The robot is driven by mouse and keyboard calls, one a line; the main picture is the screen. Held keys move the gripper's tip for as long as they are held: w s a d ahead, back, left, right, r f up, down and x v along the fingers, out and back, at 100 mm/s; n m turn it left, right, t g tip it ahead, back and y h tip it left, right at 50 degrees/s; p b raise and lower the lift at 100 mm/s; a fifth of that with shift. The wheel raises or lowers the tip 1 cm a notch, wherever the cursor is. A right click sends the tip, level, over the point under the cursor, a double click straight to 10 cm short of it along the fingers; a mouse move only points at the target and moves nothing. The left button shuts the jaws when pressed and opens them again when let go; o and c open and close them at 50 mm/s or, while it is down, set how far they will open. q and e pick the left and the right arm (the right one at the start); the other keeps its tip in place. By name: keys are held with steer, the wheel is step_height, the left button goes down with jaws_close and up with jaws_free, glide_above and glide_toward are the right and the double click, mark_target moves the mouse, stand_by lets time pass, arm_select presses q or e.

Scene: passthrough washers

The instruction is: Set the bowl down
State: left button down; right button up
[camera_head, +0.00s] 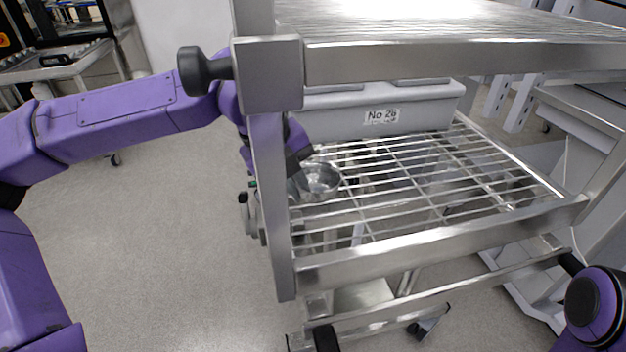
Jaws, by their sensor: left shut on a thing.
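The metal bowl (320,181) is a small shiny steel bowl at the left end of the wire rack shelf (430,185). My left arm reaches in from the left behind the cart's front post. My left gripper (297,187) is shut on the bowl at its left side, and the post and arm hide much of the fingers. The bowl looks upright and is over or on the wires; I cannot tell if it touches them. Only a purple part of my right arm shows at the lower right, and its gripper is out of view.
A solid steel top shelf (450,55) hangs above, and a front post (268,200) stands before my left arm. The rack's middle and right are clear.

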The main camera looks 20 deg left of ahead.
mark_target(314, 187)
arm_select(q)
steer(key=w+d, duration=0.2)
steer(key=shift+w+d, duration=0.3)
steer(key=shift+f, duration=0.75)
steer(key=shift+s+a, duration=0.15)
steer(key=shift+a, duration=0.05)
steer(key=shift+f, duration=0.15)
steer(key=c, duration=1.2)
jaws_free()
steer(key=shift+d, duration=0.1)
steer(key=shift+v, duration=1.9)
steer(key=s+a, duration=0.8)
steer(key=shift+s+a+f+b, duration=0.2)
steer(key=shift+s+f+b, duration=0.1)
steer(key=shift+b, duration=0.1)
